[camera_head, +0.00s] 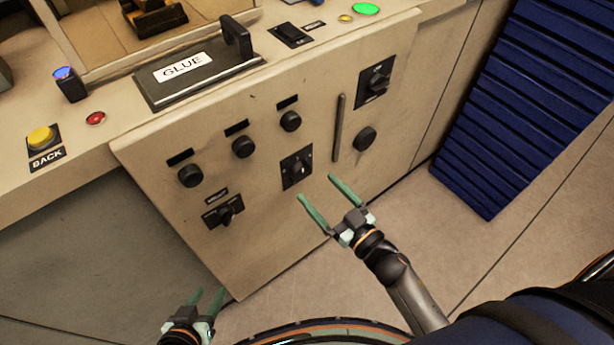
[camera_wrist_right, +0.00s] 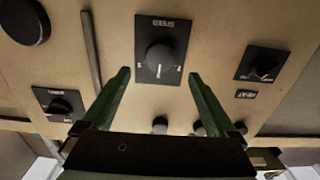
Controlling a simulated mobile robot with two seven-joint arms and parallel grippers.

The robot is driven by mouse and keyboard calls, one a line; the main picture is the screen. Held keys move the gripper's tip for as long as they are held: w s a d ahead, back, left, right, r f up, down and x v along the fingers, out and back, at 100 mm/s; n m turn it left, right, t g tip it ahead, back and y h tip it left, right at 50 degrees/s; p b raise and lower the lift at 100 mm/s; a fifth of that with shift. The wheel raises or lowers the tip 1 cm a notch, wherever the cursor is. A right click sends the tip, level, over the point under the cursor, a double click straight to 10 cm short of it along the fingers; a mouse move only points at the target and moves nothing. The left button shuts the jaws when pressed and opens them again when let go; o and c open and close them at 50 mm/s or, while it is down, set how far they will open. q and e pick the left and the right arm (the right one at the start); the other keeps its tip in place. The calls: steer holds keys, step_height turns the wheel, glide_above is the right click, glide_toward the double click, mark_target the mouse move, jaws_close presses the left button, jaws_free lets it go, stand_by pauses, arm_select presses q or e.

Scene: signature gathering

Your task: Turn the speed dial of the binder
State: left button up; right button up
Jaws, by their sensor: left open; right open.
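The binder's front panel (camera_head: 260,220) is beige and carries several black dials. A dial on a square black plate (camera_head: 297,168) sits near its middle. It shows large in the right wrist view (camera_wrist_right: 160,58), where its small upside-down label seems to read "SPEED". My right gripper (camera_head: 316,187) is open, its two green fingers pointing at the panel just below and right of this dial in the head view. In the wrist view the fingertips (camera_wrist_right: 159,73) lie on either side of the knob, apart from it. My left gripper (camera_head: 209,292) is open and empty, low at the left.
Round knobs (camera_head: 243,147) run above the dial. Other plated dials sit at lower left (camera_head: 223,211) and upper right (camera_head: 376,80). A slot (camera_head: 339,127) and a round knob (camera_head: 364,138) are to its right. A GLUE lid (camera_head: 200,80) with a raised handle is on top.

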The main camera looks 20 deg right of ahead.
mark_target(303, 173)
steer(key=x, duration=0.4)
steer(key=shift+w, duration=0.1)
arm_select(q)
steer(key=shift+s+f, duration=0.25)
steer(key=shift+f, duration=0.05)
arm_select(e)
steer(key=shift+w+a, duration=0.25)
steer(key=shift+w, duration=0.3)
arm_select(q)
steer(key=shift+a, duration=0.1)
arm_select(e)
steer(key=shift+c, duration=0.4)
steer(key=shift+c, duration=1.4)
steer(key=c, duration=1)
arm_select(q)
steer(key=shift+w+r, duration=0.1)
steer(key=shift+w, duration=0.1)
